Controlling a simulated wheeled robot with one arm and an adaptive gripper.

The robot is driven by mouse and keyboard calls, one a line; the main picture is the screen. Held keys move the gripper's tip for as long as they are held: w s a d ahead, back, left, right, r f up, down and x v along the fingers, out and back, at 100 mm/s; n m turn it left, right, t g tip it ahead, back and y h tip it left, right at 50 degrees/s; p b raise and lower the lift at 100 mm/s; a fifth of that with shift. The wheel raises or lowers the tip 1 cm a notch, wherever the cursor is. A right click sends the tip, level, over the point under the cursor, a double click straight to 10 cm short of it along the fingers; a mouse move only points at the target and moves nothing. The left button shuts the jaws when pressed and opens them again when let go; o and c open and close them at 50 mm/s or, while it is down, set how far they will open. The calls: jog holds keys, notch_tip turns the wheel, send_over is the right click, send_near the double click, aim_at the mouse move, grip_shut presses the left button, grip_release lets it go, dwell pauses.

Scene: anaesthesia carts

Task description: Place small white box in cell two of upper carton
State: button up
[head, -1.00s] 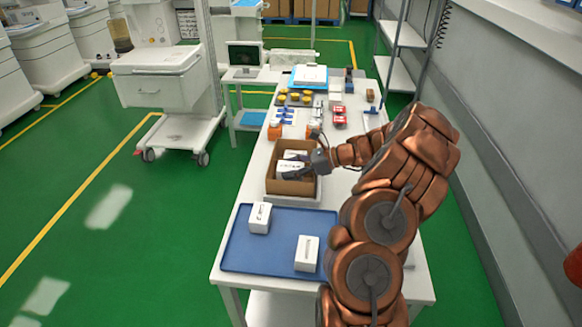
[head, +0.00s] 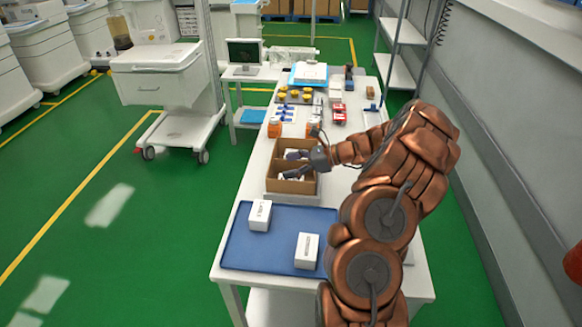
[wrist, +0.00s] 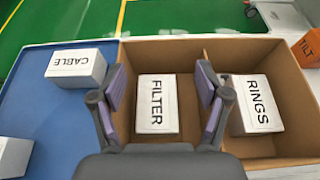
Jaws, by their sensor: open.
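The brown carton (head: 293,186) stands on the white table, split by a divider into a near and a far cell. The wrist view shows its cardboard wall too (wrist: 240,44). A small white box marked FILTER (wrist: 157,103) lies flat in the near cell, the left one in the wrist view. A white box marked RINGS (wrist: 252,104) sits in the other cell. My gripper (wrist: 162,105) is open, its fingers on either side of the FILTER box with a gap on each side. In the head view my gripper (head: 292,164) reaches over the carton and hides part of its contents.
A blue tray (head: 240,258) in front of the carton holds a white box marked CABLE (wrist: 76,66) and another white box (head: 307,251). An orange TILT box (wrist: 308,48) stands beyond the carton. Several small items lie farther back. A grey wall runs along the right.

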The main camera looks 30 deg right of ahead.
jog(key=shift+s+d+r, duration=0.2)
jog(key=shift+r, duration=0.25)
jog(key=b+v, duration=0.2)
jog(key=v, duration=0.9)
jog(key=s+a+r+n+g, duration=0.2)
jog(key=a+n+g, duration=0.15)
jog(key=a, duration=0.55)
jog(key=s+a+r+n+g+h, duration=0.15)
jog(key=a+n, duration=0.35)
jog(key=a, duration=0.5)
jog(key=s+a+r+n+g+y, duration=0.1)
jog(key=s+a+r+n+g, duration=0.2)
jog(key=a, duration=0.6)
jog(key=s+a+n+g+h, duration=0.35)
jog(key=s+a+n, duration=0.4)
jog(key=s, duration=0.35)
jog(key=s+d+f+n+h, duration=0.1)
jog(key=s+n+h, duration=0.2)
jog(key=s, duration=0.3)
jog(key=s+d+f+n+h, duration=0.2)
jog(key=s+n+h, duration=0.1)
jog(key=s, duration=0.4)
jog(key=shift+s+d+f+n+t, duration=0.15)
jog(key=shift+s+f+n+t, duration=0.1)
jog(key=shift+n+t, duration=0.3)
